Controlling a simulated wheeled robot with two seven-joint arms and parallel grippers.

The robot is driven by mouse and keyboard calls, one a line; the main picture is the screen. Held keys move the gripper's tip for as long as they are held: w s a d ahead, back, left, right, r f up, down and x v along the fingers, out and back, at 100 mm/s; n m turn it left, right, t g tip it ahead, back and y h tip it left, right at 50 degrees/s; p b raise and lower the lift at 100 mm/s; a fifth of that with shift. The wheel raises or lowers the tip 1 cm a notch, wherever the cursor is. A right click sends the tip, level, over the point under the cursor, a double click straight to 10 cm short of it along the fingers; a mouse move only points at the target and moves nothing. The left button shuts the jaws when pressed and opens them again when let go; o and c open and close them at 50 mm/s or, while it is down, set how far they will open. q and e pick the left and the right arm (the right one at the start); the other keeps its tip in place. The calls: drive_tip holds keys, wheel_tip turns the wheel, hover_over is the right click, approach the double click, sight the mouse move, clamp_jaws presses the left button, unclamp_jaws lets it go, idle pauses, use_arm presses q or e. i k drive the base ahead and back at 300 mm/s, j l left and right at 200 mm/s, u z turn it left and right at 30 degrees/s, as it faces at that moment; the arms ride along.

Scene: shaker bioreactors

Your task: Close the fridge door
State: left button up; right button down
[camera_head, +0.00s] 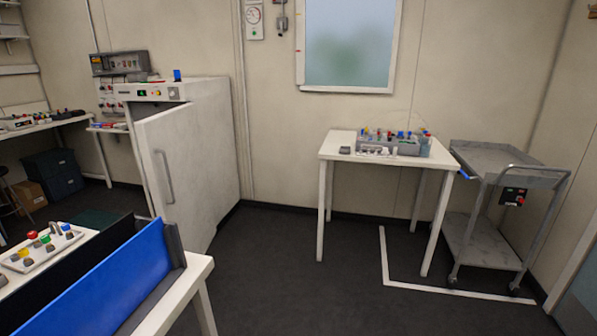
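The white fridge (219,125) stands against the back wall at the left. It has a control panel (150,92) with a green display along its top front. Its white door (187,165) is ajar, standing out from the body. A dark gap (133,142) shows at the door's left edge. A vertical grey handle (164,178) is on the door's outer face near that left edge. The fridge's inside is mostly hidden. Neither of my grippers is in view.
A white table (190,290) with a blue panel (120,285) fills the lower left, in front of the fridge. Dark floor (290,270) is clear in the middle. A white table (333,150) with lab gear and a grey cart (500,160) stand at right.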

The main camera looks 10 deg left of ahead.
sight(170, 142)
drive_tip(key=i+u, duration=0.45)
drive_tip(key=i+l+u, duration=0.15)
drive_tip(key=i+u, duration=0.3)
drive_tip(key=i+l+u, duration=0.25)
drive_tip(key=u, duration=0.2)
drive_tip(key=i+l+u, duration=0.1)
drive_tip(key=l, duration=0.3)
drive_tip(key=i+l+u, duration=0.15)
drive_tip(key=i+l, duration=0.2)
drive_tip(key=i+l+u, duration=0.1)
drive_tip(key=l, duration=0.35)
drive_tip(key=i, duration=0.05)
